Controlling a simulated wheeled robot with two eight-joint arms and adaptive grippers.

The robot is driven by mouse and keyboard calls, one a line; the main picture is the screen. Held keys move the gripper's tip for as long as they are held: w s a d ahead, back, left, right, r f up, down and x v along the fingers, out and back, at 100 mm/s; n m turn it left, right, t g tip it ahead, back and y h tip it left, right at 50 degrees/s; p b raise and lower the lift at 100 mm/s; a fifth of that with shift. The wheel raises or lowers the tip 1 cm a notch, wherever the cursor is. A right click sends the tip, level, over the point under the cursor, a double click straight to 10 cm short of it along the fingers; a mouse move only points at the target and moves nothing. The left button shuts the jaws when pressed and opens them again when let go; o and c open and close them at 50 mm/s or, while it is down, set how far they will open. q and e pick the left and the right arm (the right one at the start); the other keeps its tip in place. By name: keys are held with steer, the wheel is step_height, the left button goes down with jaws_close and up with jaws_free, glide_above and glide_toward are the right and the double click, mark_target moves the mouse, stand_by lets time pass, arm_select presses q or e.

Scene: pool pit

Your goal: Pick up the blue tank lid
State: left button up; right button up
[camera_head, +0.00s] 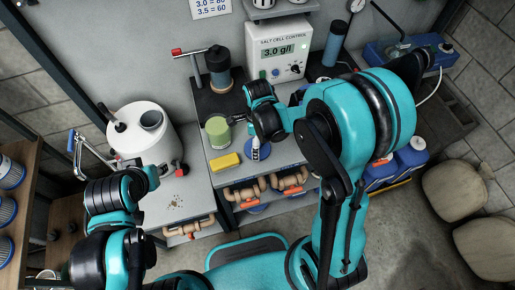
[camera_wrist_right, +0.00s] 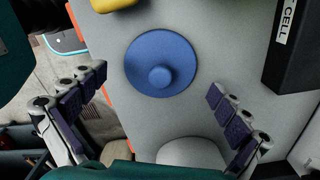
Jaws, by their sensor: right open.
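The blue tank lid (camera_wrist_right: 160,62) is a round blue disc with a raised knob. In the right wrist view it lies flat on the grey worktop (camera_wrist_right: 222,60).
The salt cell control box (camera_head: 278,50) is at the back. A white tank (camera_head: 142,132) stands on the left. Pipes (camera_head: 245,191) run below the counter edge.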

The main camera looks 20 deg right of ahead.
steer(key=shift+f, duration=0.7)
steer(key=shift+r, duration=0.1)
jaws_close()
steer(key=shift+r, duration=0.1)
